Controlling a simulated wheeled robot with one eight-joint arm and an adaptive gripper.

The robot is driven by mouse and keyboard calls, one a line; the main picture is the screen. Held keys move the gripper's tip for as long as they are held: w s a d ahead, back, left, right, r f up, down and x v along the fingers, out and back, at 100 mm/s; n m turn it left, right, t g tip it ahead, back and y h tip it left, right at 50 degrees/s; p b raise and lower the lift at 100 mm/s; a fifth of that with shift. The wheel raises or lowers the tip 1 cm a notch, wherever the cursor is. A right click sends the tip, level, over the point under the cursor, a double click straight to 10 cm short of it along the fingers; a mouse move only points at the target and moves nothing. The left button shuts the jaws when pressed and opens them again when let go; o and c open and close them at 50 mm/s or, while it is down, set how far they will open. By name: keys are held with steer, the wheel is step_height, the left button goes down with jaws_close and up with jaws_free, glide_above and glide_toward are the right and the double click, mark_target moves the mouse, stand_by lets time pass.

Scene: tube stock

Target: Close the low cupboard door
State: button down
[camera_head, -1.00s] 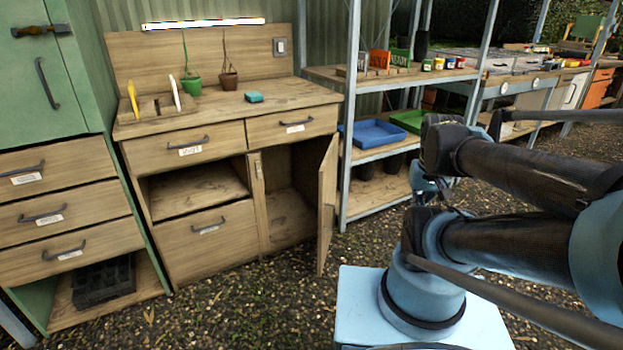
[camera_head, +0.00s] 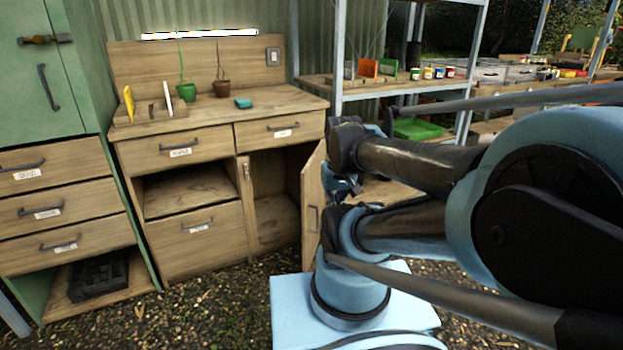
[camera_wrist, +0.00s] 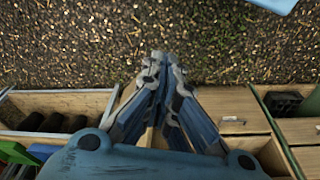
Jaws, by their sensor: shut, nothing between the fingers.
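The low cupboard door (camera_head: 313,195) is a wooden panel hinged at the right side of the workbench's lower part. It stands open, swung out toward me, and the dark compartment (camera_head: 275,200) behind it shows. My gripper (camera_head: 346,187) is just right of the door, on its outer side, and is largely hidden by my arm. In the wrist view my gripper (camera_wrist: 164,62) is shut and empty, its fingertips together over the gravel. Whether it touches the door cannot be told.
A metal shelf rack (camera_head: 338,60) stands close to the right of the door, with a green tray (camera_head: 418,129). A green cabinet with drawers (camera_head: 55,205) stands left. Gravel (camera_head: 215,305) in front of the workbench is clear.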

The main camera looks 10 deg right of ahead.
steer(key=w+r+m+y, duration=0.1)
steer(key=w+r+m, duration=0.2)
steer(key=w+m, duration=0.35)
steer(key=w+r+m+y, duration=0.1)
steer(key=w+r+m, duration=0.2)
steer(key=w+m, duration=0.35)
steer(key=w+d+f+m+y, duration=0.1)
steer(key=w+d+f+m, duration=0.15)
steer(key=w+m, duration=0.45)
steer(key=w+d+f+m+y, duration=0.1)
steer(key=w+d+f+m, duration=0.2)
steer(key=w, duration=0.8)
steer(key=w+a+r+x, duration=0.1)
steer(key=a+x, duration=0.1)
steer(key=x, duration=0.8)
